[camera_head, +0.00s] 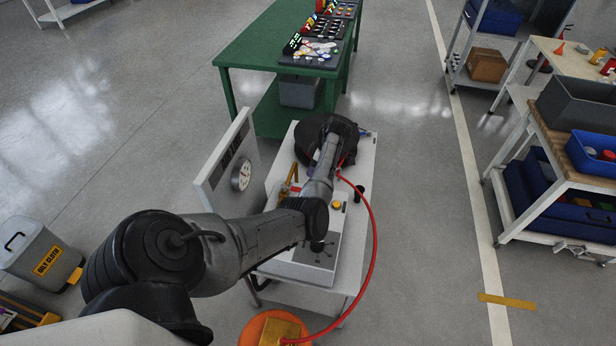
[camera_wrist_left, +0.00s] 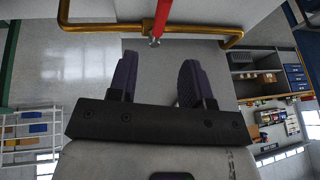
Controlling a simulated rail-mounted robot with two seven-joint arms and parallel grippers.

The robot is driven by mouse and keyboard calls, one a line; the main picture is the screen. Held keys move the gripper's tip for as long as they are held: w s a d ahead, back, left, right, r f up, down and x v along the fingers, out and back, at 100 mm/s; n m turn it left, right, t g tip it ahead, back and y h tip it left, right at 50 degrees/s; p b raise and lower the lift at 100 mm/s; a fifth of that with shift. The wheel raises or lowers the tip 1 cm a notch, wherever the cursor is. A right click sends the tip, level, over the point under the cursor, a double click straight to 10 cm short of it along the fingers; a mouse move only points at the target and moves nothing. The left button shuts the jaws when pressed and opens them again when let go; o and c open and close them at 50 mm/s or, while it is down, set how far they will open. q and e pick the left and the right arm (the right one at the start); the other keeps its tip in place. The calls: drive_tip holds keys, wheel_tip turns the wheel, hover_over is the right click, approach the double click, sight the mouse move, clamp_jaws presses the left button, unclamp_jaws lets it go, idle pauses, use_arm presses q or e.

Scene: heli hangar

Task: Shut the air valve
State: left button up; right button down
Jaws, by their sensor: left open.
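A brass pipe (camera_wrist_left: 205,30) runs across the top of the left wrist view, bent at both ends. A red bar (camera_wrist_left: 163,14) crosses it and ends at a small metal fitting; I cannot tell whether it is the valve's lever. My left gripper (camera_wrist_left: 157,62) is open with purple fingers, and nothing shows between them. The red bar's end lies just beyond the fingertips, between them in the picture. In the head view a piece of brass pipe (camera_head: 290,183) shows beside my left arm, which hides most of the valve area. My right gripper is out of view.
A white bench (camera_head: 361,215) holds a panel with a round gauge (camera_head: 241,176) and a white box with an orange button (camera_head: 337,205). A red hose (camera_head: 374,240) curves down to an orange unit (camera_head: 262,328). A green table (camera_head: 247,52) stands behind, shelving on the right.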

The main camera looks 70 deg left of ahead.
use_arm(q)
drive_tip(key=shift+v, duration=1.75)
